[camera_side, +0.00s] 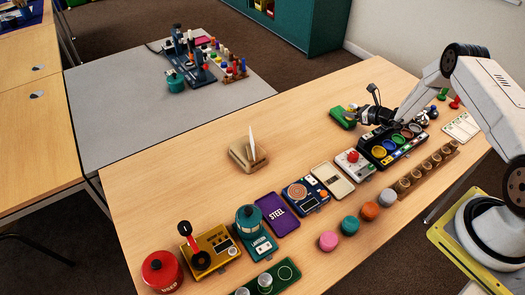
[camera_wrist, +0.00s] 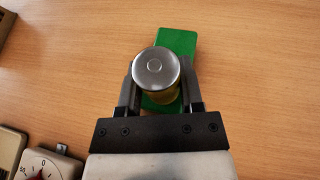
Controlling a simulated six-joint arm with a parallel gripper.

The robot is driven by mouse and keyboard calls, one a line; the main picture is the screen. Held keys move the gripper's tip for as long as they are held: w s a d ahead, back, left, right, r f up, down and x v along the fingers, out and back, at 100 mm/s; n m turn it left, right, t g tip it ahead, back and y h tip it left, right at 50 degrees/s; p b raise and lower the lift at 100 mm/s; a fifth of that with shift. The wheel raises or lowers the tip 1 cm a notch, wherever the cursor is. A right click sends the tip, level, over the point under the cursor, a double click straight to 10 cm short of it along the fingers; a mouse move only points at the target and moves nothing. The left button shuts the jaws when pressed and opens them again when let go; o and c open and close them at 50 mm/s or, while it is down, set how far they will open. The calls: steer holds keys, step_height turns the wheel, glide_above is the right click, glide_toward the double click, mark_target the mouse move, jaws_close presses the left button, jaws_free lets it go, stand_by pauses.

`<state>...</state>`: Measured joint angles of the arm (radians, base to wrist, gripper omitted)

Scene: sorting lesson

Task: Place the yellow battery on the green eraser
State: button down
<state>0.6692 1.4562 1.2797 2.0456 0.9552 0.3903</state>
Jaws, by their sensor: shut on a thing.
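The yellow battery (camera_wrist: 160,95) shows in the wrist view with its round silver end (camera_wrist: 155,67) toward the camera. My gripper (camera_wrist: 157,88) is shut on it, one finger on each side. The green eraser (camera_wrist: 177,42) lies on the table behind and below the battery in the wrist view. The battery covers part of it, and I cannot tell whether the two touch. In the side view the eraser (camera_side: 342,117) lies at the far side of the table, just left of my gripper (camera_side: 356,116). The battery is not clear there.
A tray with coloured round wells (camera_side: 388,150) and a white box with a red knob (camera_side: 353,163) stand near my gripper. A dial box (camera_wrist: 47,163) shows at lower left in the wrist view. A wooden stand (camera_side: 248,155) is farther left. Table around the eraser is mostly clear.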

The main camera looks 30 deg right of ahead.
steer(key=shift+f, duration=0.15)
steer(key=shift+c, duration=1.2)
jaws_free()
steer(key=shift+v, duration=0.85)
steer(key=v, duration=1)
steer(key=shift+s+d, duration=0.1)
steer(key=shift+s, duration=0.05)
